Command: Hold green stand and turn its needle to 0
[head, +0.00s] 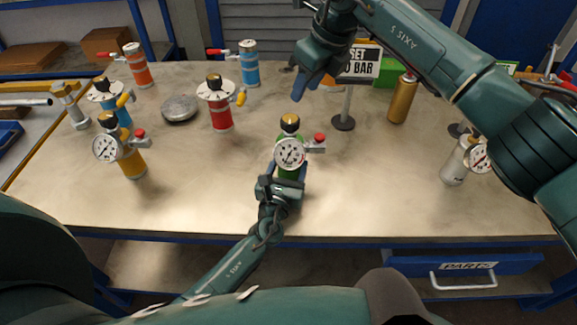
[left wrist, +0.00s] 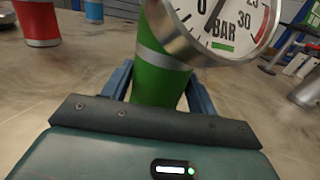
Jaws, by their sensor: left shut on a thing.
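The green stand (head: 291,172) stands upright near the table's front middle. It carries a round white gauge (head: 289,153), a black-and-gold top knob (head: 290,124) and a red-handled side valve (head: 318,141). In the left wrist view the gauge (left wrist: 228,28) is cut off at the top; a dark needle part shows between 0 and BAR, and its hub is out of frame. My left gripper (head: 284,185) is shut on the green stand, its fingers on either side of the green body (left wrist: 160,78). My right gripper (head: 299,88) is in the air behind and above it; its finger gap is unclear.
A "SET 0 BAR" sign (head: 359,66) stands behind to the right, near a gold cylinder (head: 402,99). Red (head: 219,114), yellow (head: 131,162) and blue (head: 249,68) vessels stand left and behind. A silver gauge vessel (head: 455,164) is at right. Table around the green stand is clear.

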